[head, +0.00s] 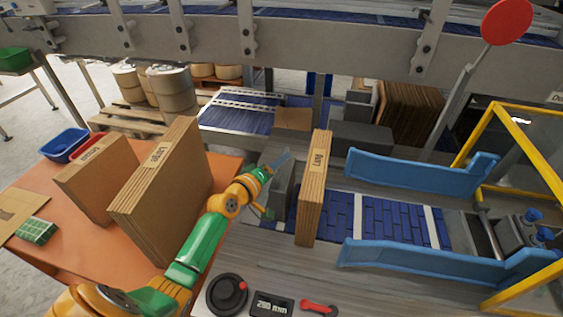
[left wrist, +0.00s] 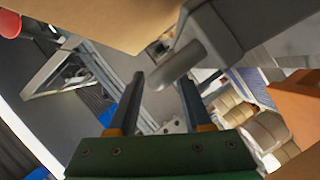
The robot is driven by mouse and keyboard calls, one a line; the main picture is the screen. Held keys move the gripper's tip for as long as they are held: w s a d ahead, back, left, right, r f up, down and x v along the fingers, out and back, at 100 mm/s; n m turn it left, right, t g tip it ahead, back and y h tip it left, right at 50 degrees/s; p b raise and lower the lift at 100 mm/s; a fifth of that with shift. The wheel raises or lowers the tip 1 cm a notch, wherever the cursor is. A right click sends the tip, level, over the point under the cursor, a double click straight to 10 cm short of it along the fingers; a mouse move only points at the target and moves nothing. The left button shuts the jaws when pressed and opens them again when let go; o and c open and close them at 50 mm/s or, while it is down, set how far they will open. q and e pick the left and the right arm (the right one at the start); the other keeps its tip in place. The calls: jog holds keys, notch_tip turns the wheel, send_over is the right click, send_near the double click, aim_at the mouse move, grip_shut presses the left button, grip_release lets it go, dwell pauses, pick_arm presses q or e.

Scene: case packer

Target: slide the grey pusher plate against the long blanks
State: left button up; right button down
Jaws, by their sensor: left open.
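The long blanks (head: 311,195) stand upright as a brown cardboard stack on the blue belt, with a label that seems to read "Long". The grey pusher plate (head: 284,184) stands just left of them, with a narrow gap seeming to show between. My left gripper (head: 268,172) is at the plate's left side in the head view. In the left wrist view its two fingers (left wrist: 160,80) are apart, with a rounded grey handle (left wrist: 178,66) of the plate (left wrist: 222,30) between or just beyond their tips. Contact cannot be told. My right gripper is not in view.
Blue guide rails (head: 420,172) flank the belt (head: 370,218) right of the blanks. Other brown stacks (head: 165,180) stand on the orange table (head: 105,238) at left. A yellow frame (head: 530,125) stands at right.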

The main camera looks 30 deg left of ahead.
pick_arm(q)
jog(key=shift+x, duration=0.85)
jog(key=shift+s, duration=0.2)
grip_shut()
dwell(0.5)
